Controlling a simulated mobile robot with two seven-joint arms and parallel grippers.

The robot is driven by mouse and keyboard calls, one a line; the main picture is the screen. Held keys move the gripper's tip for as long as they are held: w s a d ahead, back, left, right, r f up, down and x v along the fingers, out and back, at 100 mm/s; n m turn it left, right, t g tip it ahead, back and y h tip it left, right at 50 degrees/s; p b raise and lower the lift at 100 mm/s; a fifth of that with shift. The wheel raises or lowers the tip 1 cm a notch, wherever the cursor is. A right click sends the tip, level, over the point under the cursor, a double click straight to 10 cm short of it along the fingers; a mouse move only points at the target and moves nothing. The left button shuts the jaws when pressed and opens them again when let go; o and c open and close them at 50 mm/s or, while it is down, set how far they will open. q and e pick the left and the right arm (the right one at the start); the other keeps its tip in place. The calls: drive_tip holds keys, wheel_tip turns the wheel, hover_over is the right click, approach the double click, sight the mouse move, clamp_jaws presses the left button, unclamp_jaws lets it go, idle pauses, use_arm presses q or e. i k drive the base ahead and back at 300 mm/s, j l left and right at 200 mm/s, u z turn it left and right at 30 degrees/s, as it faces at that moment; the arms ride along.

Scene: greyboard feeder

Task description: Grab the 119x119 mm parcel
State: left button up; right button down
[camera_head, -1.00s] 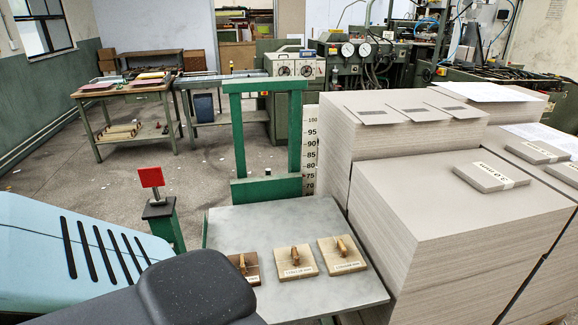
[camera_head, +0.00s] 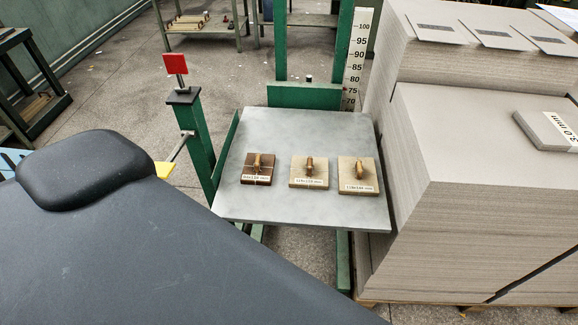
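The left parcel (camera_head: 247,166) is dark brown. The middle parcel (camera_head: 299,165) is light tan, and its small label appears to read 119x119 mm. The right parcel (camera_head: 346,172) is light tan and looks a little deeper; its label seems to read 119x144 mm. The print is small and not fully clear. All three lie flat and apart. Neither of my grippers is in view.
Tall stacks of greyboard (camera_head: 480,140) stand close along the table's right side. A green frame with a white height scale (camera_head: 357,60) rises behind the table. A red square plate on a green post (camera_head: 196,130) stands at its left. The tabletop around the parcels is clear.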

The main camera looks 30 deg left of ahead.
sight(306, 172)
drive_tip(key=i+l+u, duration=0.15)
drive_tip(key=l+u, duration=0.3)
drive_tip(key=i+l+u, duration=0.1)
drive_tip(key=l+u, duration=0.2)
drive_tip(key=u, duration=0.15)
drive_tip(key=l+u, duration=0.4)
drive_tip(key=i+l, duration=0.05)
